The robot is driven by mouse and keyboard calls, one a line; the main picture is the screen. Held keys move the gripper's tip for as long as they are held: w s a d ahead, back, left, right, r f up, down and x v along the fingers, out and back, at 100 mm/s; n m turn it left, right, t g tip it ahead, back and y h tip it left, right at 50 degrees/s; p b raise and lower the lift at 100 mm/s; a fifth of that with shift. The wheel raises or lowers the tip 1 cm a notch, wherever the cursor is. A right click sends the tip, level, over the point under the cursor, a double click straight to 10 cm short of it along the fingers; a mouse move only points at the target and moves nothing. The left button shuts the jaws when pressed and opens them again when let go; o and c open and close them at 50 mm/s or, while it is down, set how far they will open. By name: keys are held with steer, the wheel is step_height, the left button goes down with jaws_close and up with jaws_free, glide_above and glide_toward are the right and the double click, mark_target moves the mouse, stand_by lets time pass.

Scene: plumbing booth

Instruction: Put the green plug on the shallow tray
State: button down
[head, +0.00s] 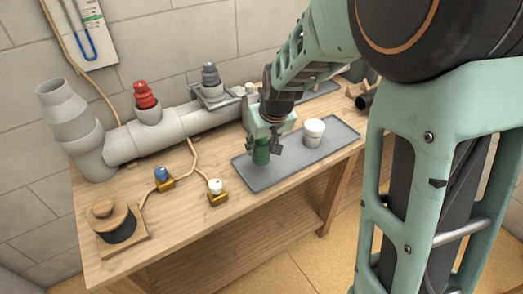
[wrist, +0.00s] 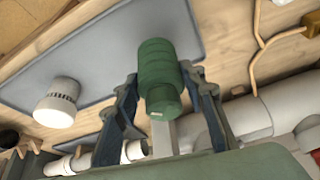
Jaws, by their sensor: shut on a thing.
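The green plug (head: 261,152) is held between the fingers of my gripper (head: 264,142), over the left part of the shallow grey tray (head: 283,178). In the wrist view the plug (wrist: 160,65) sits between the two dark fingers (wrist: 165,105), with the tray (wrist: 100,70) behind it. My gripper is shut on the plug. The plug looks upright in the head view. I cannot tell whether its lower end touches the tray. A white plug (head: 314,132) stands on the tray to the right; it also shows in the wrist view (wrist: 58,102).
A grey pipe (head: 180,125) with a red plug (head: 146,96) and a grey plug (head: 210,76) runs along the back. The bench front is clear.

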mark_target(262, 153)
steer(key=shift+w+f+b, duration=0.2)
steer(key=shift+f+b, duration=0.7)
steer(key=shift+f, duration=0.75)
steer(key=shift+f, duration=0.25)
steer(key=c, duration=1.2)
jaws_free()
steer(key=shift+s, duration=0.1)
steer(key=shift+c, duration=0.2)
steer(key=shift+r, duration=0.2)
steer(key=shift+r, duration=0.3)
steer(key=p+v, duration=0.2)
steer(key=v, duration=0.9)
steer(key=shift+r, duration=0.25)
